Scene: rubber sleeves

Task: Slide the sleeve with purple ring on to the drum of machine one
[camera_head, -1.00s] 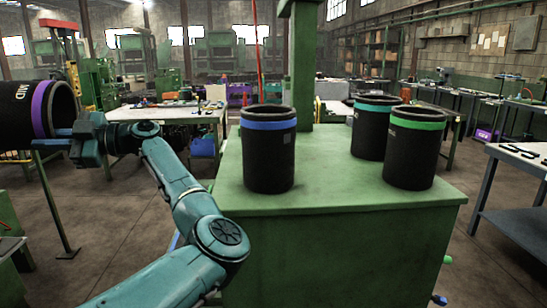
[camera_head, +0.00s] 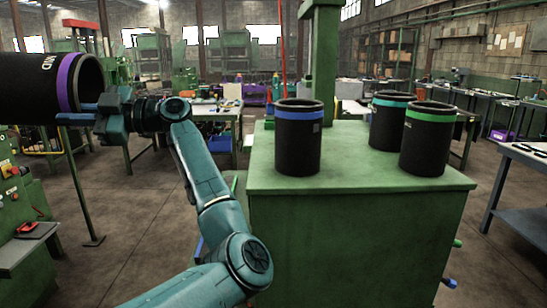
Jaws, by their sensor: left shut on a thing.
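The black sleeve with the purple ring (camera_head: 35,88) is at the far left, held on its side with its open end facing right. The purple band runs around it near that end, and its left part is cut off by the frame edge. My left gripper (camera_head: 82,112) is shut on the sleeve's wall at the open end, one finger inside and one below. The sleeve hangs in the air above the floor. My right gripper is not in view. The drum of machine one cannot be made out; a green machine with buttons (camera_head: 25,205) shows at the left edge.
A green cabinet (camera_head: 350,230) stands at the centre right. On it stand upright sleeves with a blue ring (camera_head: 298,145), a teal ring (camera_head: 385,125) and a green ring (camera_head: 426,145). A grey table (camera_head: 530,195) is at the right. Open floor lies at the lower left.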

